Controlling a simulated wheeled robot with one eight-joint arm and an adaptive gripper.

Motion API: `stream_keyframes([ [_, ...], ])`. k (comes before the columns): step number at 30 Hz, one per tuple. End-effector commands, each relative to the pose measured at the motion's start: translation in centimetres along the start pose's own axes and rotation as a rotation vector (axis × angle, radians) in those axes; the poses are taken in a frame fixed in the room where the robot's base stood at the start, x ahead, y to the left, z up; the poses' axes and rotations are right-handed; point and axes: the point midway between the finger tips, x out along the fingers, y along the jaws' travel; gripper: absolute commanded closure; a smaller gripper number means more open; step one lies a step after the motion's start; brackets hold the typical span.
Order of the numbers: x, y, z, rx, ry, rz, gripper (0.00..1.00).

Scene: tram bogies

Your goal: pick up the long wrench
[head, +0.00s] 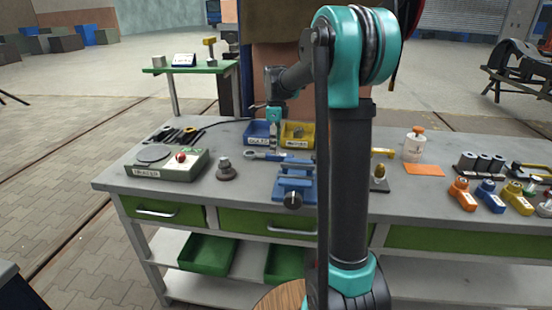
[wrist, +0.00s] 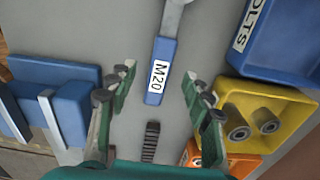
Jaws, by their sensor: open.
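A wrench (wrist: 161,72) with a grey metal head and a blue handle labelled M20 lies on the grey bench top (head: 240,192). In the head view the wrench (head: 257,155) lies behind the blue vise, its ring end to the left. My gripper (wrist: 157,84) is open and empty above the bench. In the wrist view its two fingers stand on either side of the handle's end, apart from it. In the head view my gripper (head: 274,148) points down over the wrench. The height gap is hard to judge.
A blue vise (head: 296,184) stands in front of the wrench. A dark ribbed piece (wrist: 151,140) lies beyond the handle's end.

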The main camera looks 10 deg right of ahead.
Motion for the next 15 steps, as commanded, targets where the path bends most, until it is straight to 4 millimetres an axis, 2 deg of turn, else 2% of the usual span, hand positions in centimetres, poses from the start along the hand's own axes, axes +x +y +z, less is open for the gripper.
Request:
stream_keyframes([
  [3, 1.9, -0.2, -0.2, 0.001, 0.0, 0.0, 0.5],
  [7, 3.4, -0.1, -0.2, 0.0, 0.0, 0.0, 0.5],
  [15, 4.0, -0.1, -0.2, 0.0, 0.0, 0.0, 0.5],
])
